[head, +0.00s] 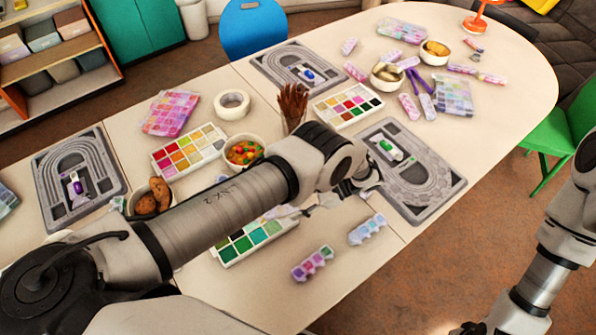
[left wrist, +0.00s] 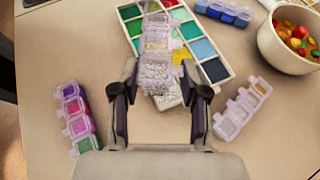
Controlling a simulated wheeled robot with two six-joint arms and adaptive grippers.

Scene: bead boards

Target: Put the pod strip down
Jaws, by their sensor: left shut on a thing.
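My left gripper (left wrist: 160,85) is shut on a pod strip (left wrist: 157,45) of clear compartments with whitish and silvery beads. In the left wrist view the strip points away from me and overlaps the paint-like colour palette (left wrist: 216,70); whether it touches anything below is unclear. In the head view my left gripper (head: 345,192) is over the table's near middle, partly behind my wrist. A pink-purple pod strip (head: 312,264) and a pale blue one (head: 367,229) lie on the table nearby. Only a dark part by my right arm's end shows at the bottom edge; its fingers are not visible.
A green palette (head: 226,256) lies left of my left gripper. A grey bead board (head: 433,187) lies to its right. A bowl of colourful beads (head: 259,143) and a cup of brown sticks (head: 292,92) stand behind my arm. Bare table (head: 352,272) shows near the front edge.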

